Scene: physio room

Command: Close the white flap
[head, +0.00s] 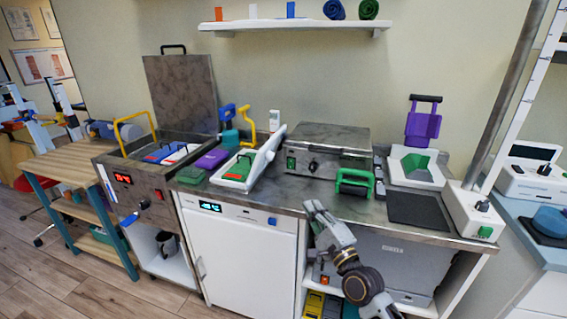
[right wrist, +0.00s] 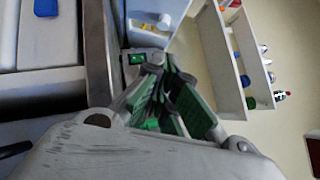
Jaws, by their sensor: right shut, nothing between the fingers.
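The white flap (head: 267,150) stands open and tilted along the right side of a shallow white box with a green inside (head: 238,168), on the counter. A pale panel that looks like the flap (right wrist: 160,15) shows at the top of the right wrist view, partly cut off. My right gripper (head: 312,206) is in front of the counter's front edge, to the right of and nearer than the flap, and apart from it. Its green-padded fingers (right wrist: 155,75) are shut and empty. My left gripper is not in view.
A grey machine (head: 330,143) with a green switch stands right of the flap. A green-handled object (head: 355,183) sits in front of it. A purple item (head: 212,159) and a dark green one (head: 190,175) lie left of the box. A shelf (head: 290,26) hangs above.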

